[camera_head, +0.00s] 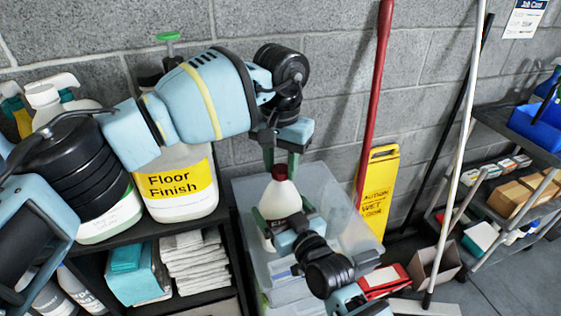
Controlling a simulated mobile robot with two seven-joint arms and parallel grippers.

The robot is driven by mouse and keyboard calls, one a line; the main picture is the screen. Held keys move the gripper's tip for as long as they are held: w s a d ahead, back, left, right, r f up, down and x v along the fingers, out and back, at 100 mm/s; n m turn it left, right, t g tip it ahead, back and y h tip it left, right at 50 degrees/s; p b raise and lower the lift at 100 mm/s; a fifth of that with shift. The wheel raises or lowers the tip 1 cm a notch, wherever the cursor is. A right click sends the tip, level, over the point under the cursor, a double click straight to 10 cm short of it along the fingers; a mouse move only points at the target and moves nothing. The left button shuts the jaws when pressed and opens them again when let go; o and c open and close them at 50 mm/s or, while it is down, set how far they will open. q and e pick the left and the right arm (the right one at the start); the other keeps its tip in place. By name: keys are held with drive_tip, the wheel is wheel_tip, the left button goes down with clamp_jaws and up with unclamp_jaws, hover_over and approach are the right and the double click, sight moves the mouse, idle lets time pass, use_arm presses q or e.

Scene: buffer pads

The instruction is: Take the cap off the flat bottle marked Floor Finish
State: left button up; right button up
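A clear plastic bin (341,190) lies behind and under the bottle. Folded cloths (195,262) sit on the lower left shelf. A red pole (374,100), a yellow wet-floor sign (379,182) and a white pole (462,130) stand to the right, before a loaded cart (513,150).

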use_arm(q)
drive_tip(key=c, duration=0.6)
drive_tip(key=shift+o, duration=0.2)
drive_tip(key=n, duration=1.6)
drive_tip(key=shift+r, duration=0.1)
drive_tip(key=n, duration=1.7)
drive_tip(key=shift+n, duration=0.3)
drive_tip(key=n, duration=1.2)
drive_tip(key=shift+n, duration=0.3)
drive_tip(key=n, duration=0.7)
drive_tip(key=shift+r, duration=0.35)
